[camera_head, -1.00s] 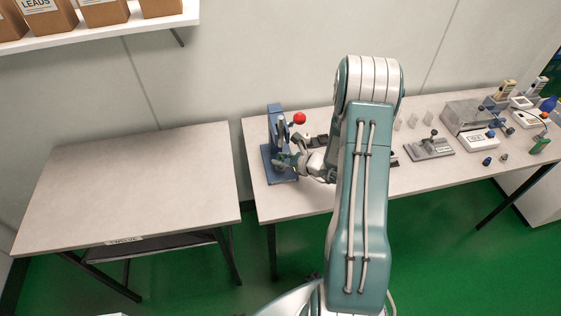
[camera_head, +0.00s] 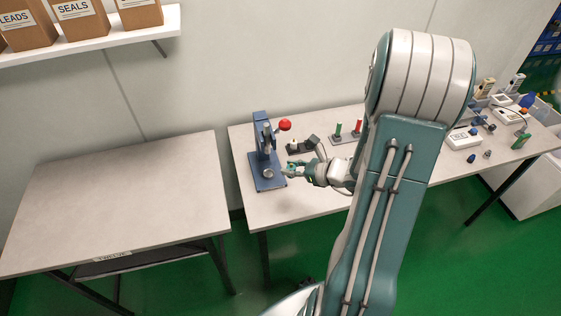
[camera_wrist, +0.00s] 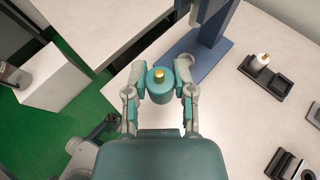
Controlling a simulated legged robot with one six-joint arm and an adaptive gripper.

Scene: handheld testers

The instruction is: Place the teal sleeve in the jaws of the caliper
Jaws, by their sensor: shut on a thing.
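The teal sleeve (camera_wrist: 158,88) is between the two fingers of my gripper (camera_wrist: 161,70) in the wrist view, with a small brass piece showing at its top. The gripper is shut on it. In the head view my gripper (camera_head: 291,169) is over the table, just right of the base of a blue press, and the sleeve is small there. I cannot clearly pick out the caliper; a small blue-grey device (camera_head: 480,119) stands at the far right of the table, partly beside my arm.
The blue press (camera_head: 262,150) with a red-knobbed lever stands at the table's left end. Dark holders (camera_head: 303,143) and a stand with green and red pegs (camera_head: 347,133) are behind my gripper. My arm hides the table's middle. The separate left table (camera_head: 120,195) is bare.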

